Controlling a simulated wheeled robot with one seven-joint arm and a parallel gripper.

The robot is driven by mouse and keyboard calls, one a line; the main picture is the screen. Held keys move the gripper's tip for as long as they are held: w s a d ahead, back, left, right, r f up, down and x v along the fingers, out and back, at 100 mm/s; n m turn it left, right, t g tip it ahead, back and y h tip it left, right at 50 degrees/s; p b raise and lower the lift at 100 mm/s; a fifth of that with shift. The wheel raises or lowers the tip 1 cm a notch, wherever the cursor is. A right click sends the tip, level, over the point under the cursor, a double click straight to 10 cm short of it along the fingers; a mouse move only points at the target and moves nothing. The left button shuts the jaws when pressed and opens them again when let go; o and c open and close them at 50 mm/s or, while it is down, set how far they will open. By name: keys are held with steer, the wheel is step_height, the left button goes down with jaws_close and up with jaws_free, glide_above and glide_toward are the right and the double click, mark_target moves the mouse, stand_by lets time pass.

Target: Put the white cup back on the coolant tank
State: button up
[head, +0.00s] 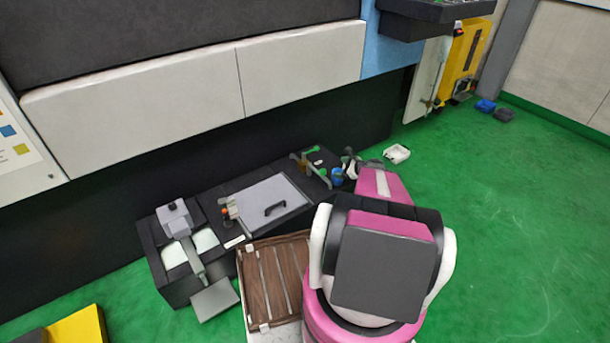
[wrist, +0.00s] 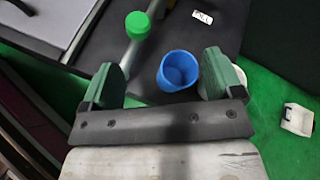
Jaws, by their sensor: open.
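The coolant tank appears to be the long, low dark unit (head: 205,200) along the machine's foot; its dark top (wrist: 75,15) fills the upper wrist view. A blue cup (head: 337,177) stands near its right end and also shows in the wrist view (wrist: 178,70). My gripper (wrist: 162,75) is open and empty, its green fingers to either side of the blue cup in the picture; I cannot tell the height gap.
A green knob (wrist: 137,24) on a pipe rises left of the blue cup. A grey lid with a black handle (head: 270,207) lies left of it. A brown slatted crate (head: 272,275) stands close to my base. The green floor to the right is mostly free.

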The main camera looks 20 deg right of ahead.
steer(key=s+a+r+n+g, duration=0.3)
steer(key=a+r+n+g, duration=0.1)
steer(key=a+n, duration=0.4)
steer(key=s+a+r+n+g, duration=0.3)
steer(key=s+a+r+n, duration=0.15)
steer(key=a, duration=0.65)
steer(key=s+a+r+n+g+h, duration=0.3)
steer(key=s+a+r+n+h, duration=0.4)
steer(key=n, duration=0.5)
steer(key=shift+s+a+r, duration=0.45)
steer(key=shift+s+a, duration=0.2)
steer(key=shift+s, duration=0.5)
